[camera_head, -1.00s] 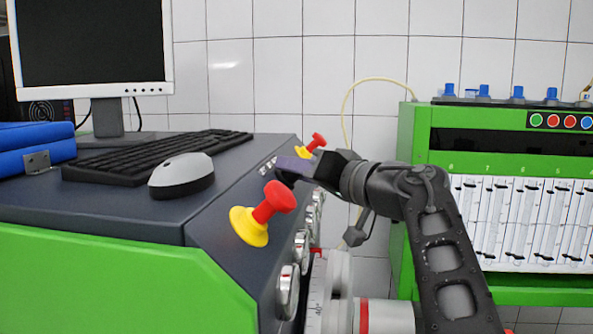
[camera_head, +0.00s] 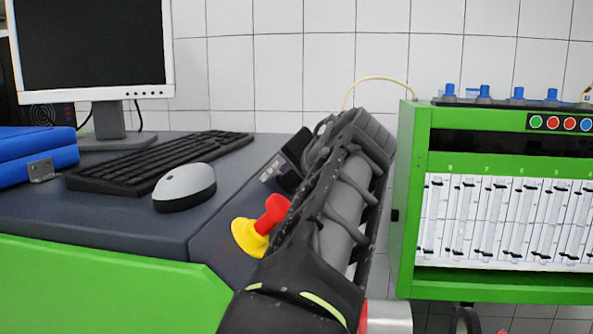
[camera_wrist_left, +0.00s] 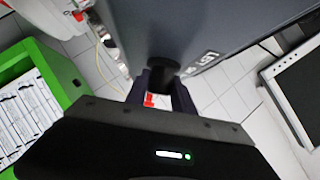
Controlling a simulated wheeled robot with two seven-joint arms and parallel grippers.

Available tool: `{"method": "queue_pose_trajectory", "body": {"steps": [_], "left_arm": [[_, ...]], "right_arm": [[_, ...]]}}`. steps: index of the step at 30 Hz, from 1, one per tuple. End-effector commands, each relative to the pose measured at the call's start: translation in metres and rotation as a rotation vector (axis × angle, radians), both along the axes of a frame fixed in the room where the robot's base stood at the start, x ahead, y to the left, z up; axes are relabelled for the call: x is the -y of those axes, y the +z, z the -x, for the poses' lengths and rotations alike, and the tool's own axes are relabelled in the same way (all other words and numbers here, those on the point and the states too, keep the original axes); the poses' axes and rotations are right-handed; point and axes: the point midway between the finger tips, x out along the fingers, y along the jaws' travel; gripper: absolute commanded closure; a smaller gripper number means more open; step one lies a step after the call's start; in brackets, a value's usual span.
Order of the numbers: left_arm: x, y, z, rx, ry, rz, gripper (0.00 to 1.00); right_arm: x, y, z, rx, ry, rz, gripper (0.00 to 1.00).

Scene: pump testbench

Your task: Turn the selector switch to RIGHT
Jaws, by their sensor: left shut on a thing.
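The selector switch shows in the left wrist view as a dark round knob (camera_wrist_left: 163,70) on the grey panel, between my finger ends. White lettering (camera_wrist_left: 207,56), too small to read surely, is beside it. My left gripper (camera_wrist_left: 160,88) is shut on this knob. In the head view, my left gripper (camera_head: 291,168) is at the sloping panel of the console, beyond the near red-and-yellow button. The knob is hidden there by my gripper and arm, and its exact setting cannot be told. My right gripper is not in view.
The near red-and-yellow button (camera_head: 258,227) stands out from the panel close beside my arm. A mouse (camera_head: 184,187) and keyboard (camera_head: 158,160) lie on the console top before a monitor (camera_head: 90,45). A green test cabinet (camera_head: 412,200) stands at the right.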

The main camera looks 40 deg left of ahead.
Motion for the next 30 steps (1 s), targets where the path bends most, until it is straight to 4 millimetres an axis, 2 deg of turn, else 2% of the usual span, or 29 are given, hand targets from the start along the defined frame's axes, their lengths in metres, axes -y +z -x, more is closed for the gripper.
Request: {"method": "queue_pose_trajectory", "body": {"steps": [15,16,23,30], "left_arm": [[0.0004,0.0001,-0.0001,-0.020,-0.023,0.010,1.00],[0.0003,0.0002,0.0000,-0.020,-0.023,0.010,0.69],[0.0000,0.0001,0.0001,-0.019,-0.021,0.011,0.50],[0.0000,0.0002,0.0001,-0.018,-0.020,0.010,0.49]], "right_arm": [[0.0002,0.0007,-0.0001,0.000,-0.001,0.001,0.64],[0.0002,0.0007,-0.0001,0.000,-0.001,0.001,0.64],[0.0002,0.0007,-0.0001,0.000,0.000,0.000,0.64],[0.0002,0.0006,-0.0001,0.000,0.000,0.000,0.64]]}}
